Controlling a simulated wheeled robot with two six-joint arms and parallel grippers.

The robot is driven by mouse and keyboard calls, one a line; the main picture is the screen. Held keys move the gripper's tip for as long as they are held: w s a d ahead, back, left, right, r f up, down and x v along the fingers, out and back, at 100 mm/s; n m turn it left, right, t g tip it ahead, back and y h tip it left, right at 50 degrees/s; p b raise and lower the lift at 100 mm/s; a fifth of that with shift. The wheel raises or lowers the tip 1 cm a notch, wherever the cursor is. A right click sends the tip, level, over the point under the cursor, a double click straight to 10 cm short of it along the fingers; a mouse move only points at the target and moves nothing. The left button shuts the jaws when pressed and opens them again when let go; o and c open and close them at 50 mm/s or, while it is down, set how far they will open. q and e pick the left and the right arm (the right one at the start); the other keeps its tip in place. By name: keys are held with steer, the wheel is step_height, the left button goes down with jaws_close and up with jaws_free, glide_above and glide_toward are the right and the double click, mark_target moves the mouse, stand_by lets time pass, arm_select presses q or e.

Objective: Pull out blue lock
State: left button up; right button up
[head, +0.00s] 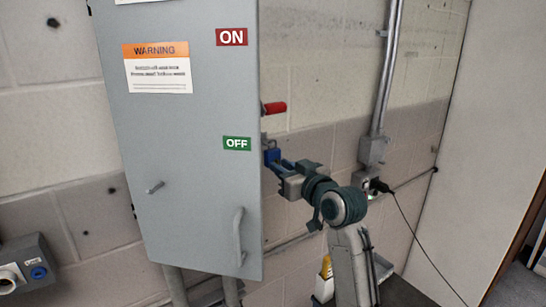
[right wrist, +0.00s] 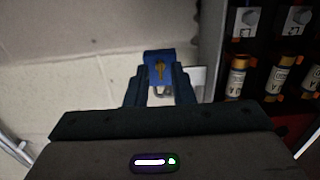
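The blue lock (head: 271,156) is at the right side edge of the grey cabinet (head: 190,215), beside the OFF label (head: 237,143). In the right wrist view the lock (right wrist: 160,66) shows a brass-coloured key or keyhole on its face and a metal shackle (right wrist: 160,91) on the side toward me. My right gripper (head: 284,165) reaches it from the right. Its two fingers (right wrist: 160,84) lie close against both sides of the lock and appear shut on it. Whether the shackle passes through anything is hidden. My left gripper is not in view.
A red lever handle (head: 273,108) sticks out just above the lock, below the ON label (head: 232,37). A conduit with a box (head: 373,150) runs down the wall at right. In the right wrist view, several fuses (right wrist: 282,75) show in a dark compartment at right.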

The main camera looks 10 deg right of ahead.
steer(key=shift+c, duration=0.2)
jaws_close()
